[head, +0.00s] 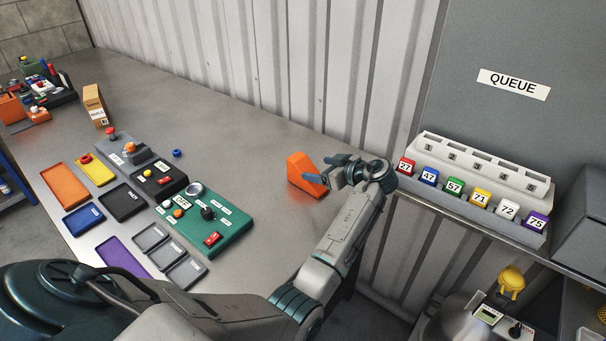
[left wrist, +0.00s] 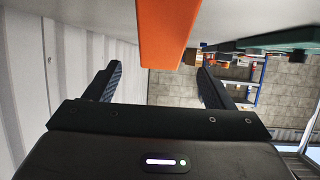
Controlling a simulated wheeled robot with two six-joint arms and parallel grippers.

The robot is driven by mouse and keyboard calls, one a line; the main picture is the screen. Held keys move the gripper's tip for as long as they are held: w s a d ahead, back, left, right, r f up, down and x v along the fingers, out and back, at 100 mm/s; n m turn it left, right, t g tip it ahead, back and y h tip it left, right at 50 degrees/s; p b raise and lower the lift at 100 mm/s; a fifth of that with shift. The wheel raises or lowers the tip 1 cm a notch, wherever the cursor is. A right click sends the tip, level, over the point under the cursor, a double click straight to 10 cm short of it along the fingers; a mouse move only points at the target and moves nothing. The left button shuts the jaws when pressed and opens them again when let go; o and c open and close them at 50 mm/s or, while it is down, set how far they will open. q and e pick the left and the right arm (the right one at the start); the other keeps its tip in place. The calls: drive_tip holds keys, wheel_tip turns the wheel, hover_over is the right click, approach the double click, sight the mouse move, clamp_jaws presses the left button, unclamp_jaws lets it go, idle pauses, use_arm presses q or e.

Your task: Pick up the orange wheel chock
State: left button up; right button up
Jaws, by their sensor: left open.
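The orange wheel chock (head: 301,170) is a wedge on the metal table near the corrugated wall. My left gripper (head: 325,170) is at its right end in the head view, with its fingers pointing left toward it and covering part of it. In the left wrist view the chock (left wrist: 167,32) comes down from the top edge into the space between the two spread fingers (left wrist: 158,85). The fingers are open with gaps on both sides, and no grip on the chock shows. My right gripper is not in view.
A green panel (head: 228,233) with knobs stands left of the chock, among coloured trays and small boxes. The corrugated wall (head: 330,70) is close behind. A white rack (head: 480,170) with numbered coloured blocks is to the right. The table around the chock is clear.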

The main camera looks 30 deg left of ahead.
sight(306, 166)
use_arm(q)
drive_tip(key=shift+w+a+f, duration=0.1)
drive_tip(key=shift+a+f, duration=0.15)
drive_tip(key=shift+a, duration=0.45)
drive_tip(key=shift+a+f, duration=0.15)
drive_tip(key=shift+a, duration=0.2)
drive_tip(key=shift+x, duration=2.35)
drive_tip(key=shift+d, duration=0.15)
drive_tip(key=c, duration=1.2)
drive_tip(key=shift+c, duration=0.9)
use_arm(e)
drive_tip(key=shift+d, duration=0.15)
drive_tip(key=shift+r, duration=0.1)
